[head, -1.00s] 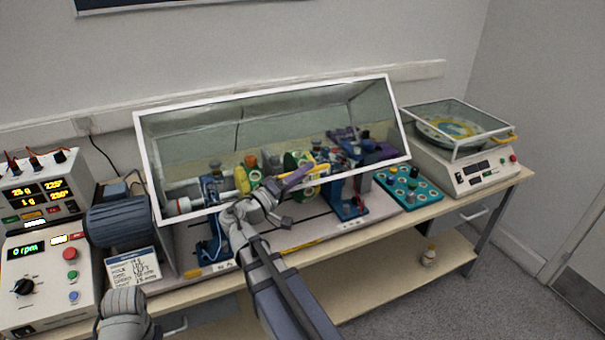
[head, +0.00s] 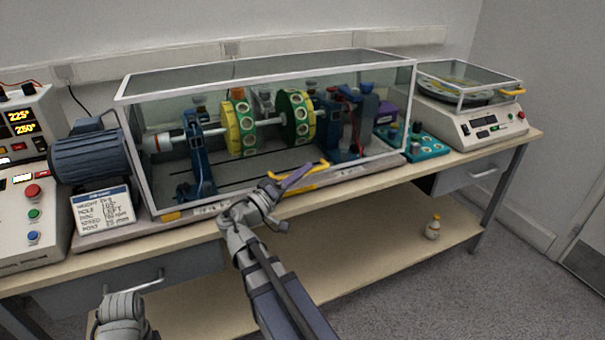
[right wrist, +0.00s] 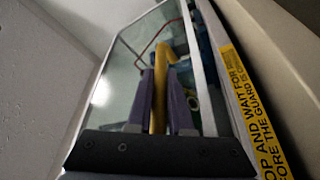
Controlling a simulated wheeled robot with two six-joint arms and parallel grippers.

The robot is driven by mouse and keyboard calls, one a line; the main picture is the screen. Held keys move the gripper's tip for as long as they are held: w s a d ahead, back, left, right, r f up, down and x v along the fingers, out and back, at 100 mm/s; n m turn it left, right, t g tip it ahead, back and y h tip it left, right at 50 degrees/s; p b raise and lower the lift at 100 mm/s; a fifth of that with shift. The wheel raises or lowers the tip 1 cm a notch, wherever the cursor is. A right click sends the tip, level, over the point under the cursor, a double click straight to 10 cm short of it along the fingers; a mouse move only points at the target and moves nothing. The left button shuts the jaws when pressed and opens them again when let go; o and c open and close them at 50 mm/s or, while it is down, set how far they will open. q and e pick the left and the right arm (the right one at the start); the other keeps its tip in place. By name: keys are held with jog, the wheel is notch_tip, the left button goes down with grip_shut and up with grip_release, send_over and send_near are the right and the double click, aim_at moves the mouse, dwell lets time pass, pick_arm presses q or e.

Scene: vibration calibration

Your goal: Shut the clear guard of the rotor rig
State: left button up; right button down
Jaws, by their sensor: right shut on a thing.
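The clear guard (head: 265,81), a see-through box with a white frame, stands down over the rotor rig. Its lower front edge is at or very close to the base; I cannot tell whether it touches. Inside, the rotor's green and yellow discs (head: 295,117) sit on a shaft between blue stands (head: 198,150). My right gripper (head: 300,176) is at the guard's lower front edge, shut on its yellow handle (head: 318,166). In the right wrist view the purple fingers lie on both sides of the handle (right wrist: 160,85).
A blue motor (head: 92,155) and a label card (head: 104,210) are left of the guard, beside a control box (head: 30,225). A teal tray (head: 425,148) and a scale with a clear cover (head: 485,130) are on the right.

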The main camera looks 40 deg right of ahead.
jog(key=f+b, duration=0.1)
jog(key=f, duration=0.1)
jog(key=shift+w+f+b, duration=0.2)
jog(key=shift+f+b, duration=0.1)
jog(key=shift+b, duration=0.05)
jog(key=shift+s+f, duration=0.1)
jog(key=shift+f, duration=0.05)
jog(key=c, duration=0.8)
grip_release()
jog(key=shift+f, duration=0.1)
jog(key=shift+c, duration=0.2)
jog(key=b+v, duration=0.2)
jog(key=v, duration=0.5)
jog(key=shift+a, duration=0.4)
jog(key=shift+f, duration=0.1)
